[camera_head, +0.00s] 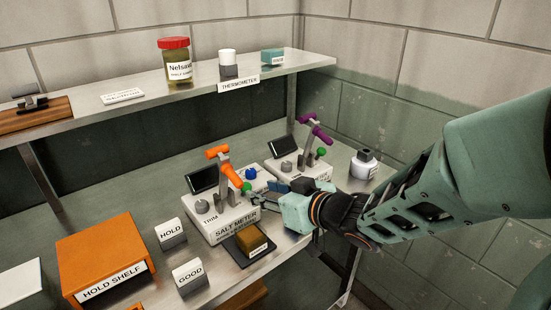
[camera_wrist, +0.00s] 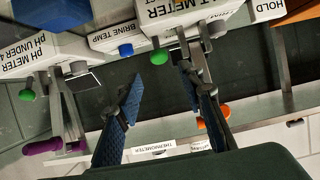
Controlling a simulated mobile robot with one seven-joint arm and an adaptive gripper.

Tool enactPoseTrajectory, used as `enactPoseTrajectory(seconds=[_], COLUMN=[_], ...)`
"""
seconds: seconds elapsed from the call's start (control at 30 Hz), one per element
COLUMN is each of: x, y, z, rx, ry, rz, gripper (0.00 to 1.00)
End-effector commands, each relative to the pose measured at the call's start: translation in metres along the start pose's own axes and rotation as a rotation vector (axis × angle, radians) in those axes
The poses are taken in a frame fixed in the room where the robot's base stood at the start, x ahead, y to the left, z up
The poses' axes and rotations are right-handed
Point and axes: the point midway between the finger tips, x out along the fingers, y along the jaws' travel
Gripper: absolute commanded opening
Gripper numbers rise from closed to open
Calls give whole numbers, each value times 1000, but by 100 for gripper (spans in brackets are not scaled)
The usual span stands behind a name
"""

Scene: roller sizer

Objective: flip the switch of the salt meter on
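The salt meter (camera_head: 228,226) is a white box with a front label, a dark screen and a grey trim knob. Its grey lever with an orange handle (camera_head: 218,152) stands up in the head view. In the upside-down wrist view, the salt meter (camera_wrist: 188,22) is at the top, with the orange handle (camera_wrist: 213,117) partly hidden by a finger. A green ball (camera_wrist: 159,58) shows beside its lever. My gripper (camera_head: 256,195) is at the meter's right side. In the wrist view my gripper (camera_wrist: 168,82) is open, its right finger overlapping the lever; contact is unclear.
The pH meter (camera_wrist: 30,62) with a purple handle (camera_head: 322,133) stands close behind my gripper. The brine temp unit (camera_wrist: 110,38) is between the meters. A brown block (camera_head: 252,242) sits before the salt meter. The orange hold shelf (camera_head: 105,250) is left; a raised shelf (camera_head: 205,78) runs behind.

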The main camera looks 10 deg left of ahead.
Motion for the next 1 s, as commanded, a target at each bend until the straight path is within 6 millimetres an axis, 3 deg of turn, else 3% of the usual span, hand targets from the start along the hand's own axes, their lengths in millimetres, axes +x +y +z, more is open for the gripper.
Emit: enactPoseTrajectory(seconds=[0.3,0.5,0.7,1.0], x=[55,80,92,93], y=[0,0,0,0], z=[6,4,1,0], rx=[-2,-4,-3,-3], ry=[1,0,0,-1], rz=[-2,0,1,1], gripper=[35,35,35,35])
